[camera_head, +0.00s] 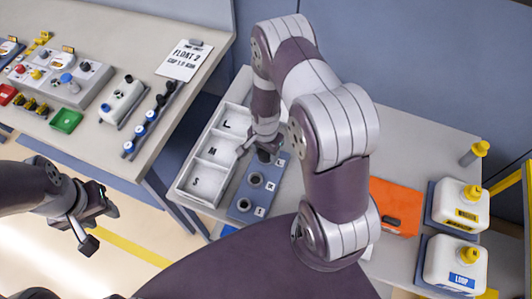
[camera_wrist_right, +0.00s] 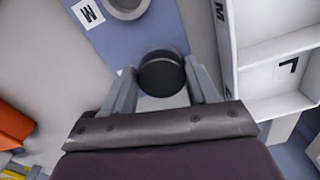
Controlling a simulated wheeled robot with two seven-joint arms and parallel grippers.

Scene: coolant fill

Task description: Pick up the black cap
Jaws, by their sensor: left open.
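The black cap (camera_wrist_right: 162,72) shows in the right wrist view between the fingertips of my right gripper (camera_wrist_right: 160,80). It sits at the L-marked end of the blue rack (camera_wrist_right: 125,50); its lower part and seat are hidden. In the head view, my right gripper (camera_head: 264,145) is over that end of the rack (camera_head: 240,203) and largely covers the cap (camera_head: 264,156). The fingers stand either side of the cap, with a small gap visible on the left; my right gripper looks open. My left gripper (camera_head: 87,232) is open and empty, over the floor at left.
A white tray (camera_head: 181,187) with S, M and L compartments stands left of the rack. Two dark ring seats (camera_head: 256,178) show on the rack. An orange case (camera_head: 405,190) and white jugs (camera_head: 462,204) are at right. A second bench (camera_head: 140,72) is at upper left.

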